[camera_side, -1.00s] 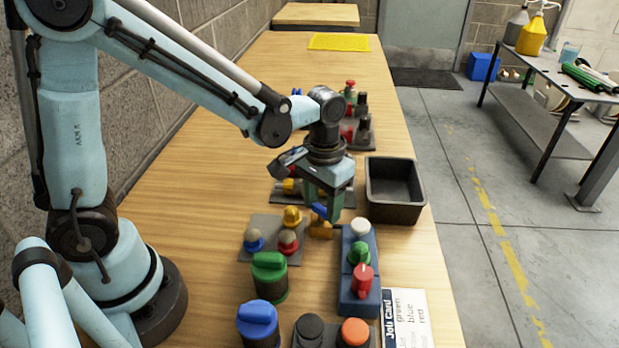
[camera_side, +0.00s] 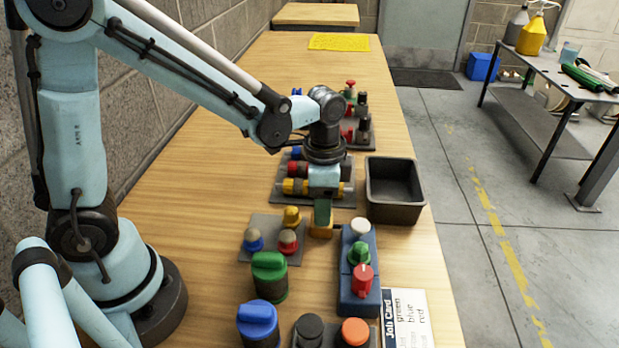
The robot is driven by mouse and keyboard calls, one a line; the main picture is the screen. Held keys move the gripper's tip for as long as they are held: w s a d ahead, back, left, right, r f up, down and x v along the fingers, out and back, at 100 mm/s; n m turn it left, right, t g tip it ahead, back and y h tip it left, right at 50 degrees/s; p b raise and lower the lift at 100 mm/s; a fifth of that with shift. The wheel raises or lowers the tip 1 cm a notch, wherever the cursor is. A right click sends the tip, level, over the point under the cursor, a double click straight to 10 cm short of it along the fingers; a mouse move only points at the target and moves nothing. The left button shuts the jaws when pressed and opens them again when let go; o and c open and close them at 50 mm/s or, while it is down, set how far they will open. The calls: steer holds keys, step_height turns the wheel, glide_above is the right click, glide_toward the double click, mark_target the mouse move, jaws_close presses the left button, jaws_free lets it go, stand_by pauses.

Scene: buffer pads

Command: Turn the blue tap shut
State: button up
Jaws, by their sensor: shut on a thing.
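The blue tap's brass-coloured body (camera_side: 320,231) stands on the table in the middle, left of the blue control box. Its blue handle is hidden behind my gripper. My gripper (camera_side: 322,214) points straight down over the tap, with one green finger facing the camera. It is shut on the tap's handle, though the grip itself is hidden.
A blue box with white, green and red knobs (camera_side: 362,280) stands close at the right front. A grey plate with several knobs (camera_side: 262,258) is at the left. A dark empty bin (camera_side: 395,212) is at the right. Green-topped (camera_side: 269,262) and blue-topped (camera_side: 257,318) cylinders stand in front.

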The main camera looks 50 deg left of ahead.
steer(key=shift+m, duration=0.5)
steer(key=o, duration=0.8)
steer(key=shift+c, duration=0.2)
step_height(320, 180, up, 12)
steer(key=shift+r, duration=0.1)
stand_by(0.4)
steer(key=s+a+f+n+t, duration=0.3)
steer(key=s+a+n+t, duration=0.2)
steer(key=n+t, duration=0.2)
steer(key=shift+s+a+n, duration=0.3)
steer(key=shift+s+n, duration=0.05)
steer(key=shift+n, duration=0.75)
